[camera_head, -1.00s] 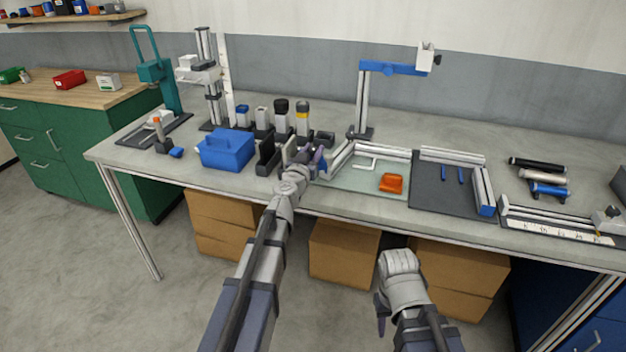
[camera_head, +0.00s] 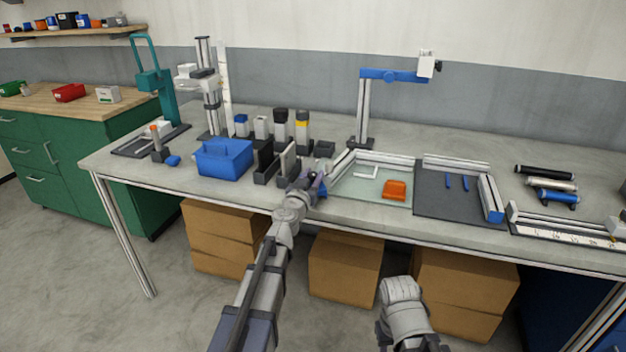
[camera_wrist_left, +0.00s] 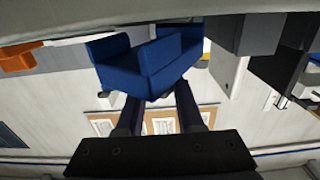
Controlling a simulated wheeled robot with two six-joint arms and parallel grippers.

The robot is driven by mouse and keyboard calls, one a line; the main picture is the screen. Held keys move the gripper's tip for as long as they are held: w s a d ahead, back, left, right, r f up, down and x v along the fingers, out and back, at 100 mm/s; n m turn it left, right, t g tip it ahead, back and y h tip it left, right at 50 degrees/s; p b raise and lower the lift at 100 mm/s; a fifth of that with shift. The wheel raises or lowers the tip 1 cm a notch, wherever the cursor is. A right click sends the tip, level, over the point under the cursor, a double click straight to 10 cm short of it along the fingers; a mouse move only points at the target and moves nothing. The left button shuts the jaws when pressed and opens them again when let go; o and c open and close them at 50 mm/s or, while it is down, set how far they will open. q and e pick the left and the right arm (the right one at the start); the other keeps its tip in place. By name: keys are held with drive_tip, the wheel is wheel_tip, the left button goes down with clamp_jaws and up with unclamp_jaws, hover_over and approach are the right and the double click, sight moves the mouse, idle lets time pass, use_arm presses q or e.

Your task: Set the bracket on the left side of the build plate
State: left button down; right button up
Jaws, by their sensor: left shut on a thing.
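A blue bracket-like piece with upright walls (camera_wrist_left: 150,62) sits at the tips of my left gripper's fingers in the left wrist view. My left gripper (camera_head: 314,184) is shut on it at the front edge of the bench, just left of a pale green plate (camera_head: 350,190). In the head view the bracket is mostly hidden by the gripper. The plate has light rails along its left and back sides. A white angled piece (camera_head: 366,173) and an orange block (camera_head: 395,190) lie on it. My right arm hangs low in front of the bench; its fingers cannot be made out.
A dark mat (camera_head: 440,200) with two blue pins and rails lies right of the pale plate. A blue bin (camera_head: 224,157) and dark upright holders (camera_head: 264,160) stand to the left. A blue-armed stand (camera_head: 363,105) rises behind. Cardboard boxes (camera_head: 345,268) sit below the bench.

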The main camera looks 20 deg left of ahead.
use_arm(q)
drive_tip(key=shift+f, duration=0.2)
drive_tip(key=c, duration=0.5)
unclamp_jaws()
drive_tip(key=shift+c, duration=0.2)
drive_tip(key=shift+r, duration=0.2)
drive_tip(key=shift+s+r, duration=0.1)
drive_tip(key=s, duration=1.1)
drive_tip(key=shift+s+a, duration=0.2)
drive_tip(key=shift+s, duration=0.2)
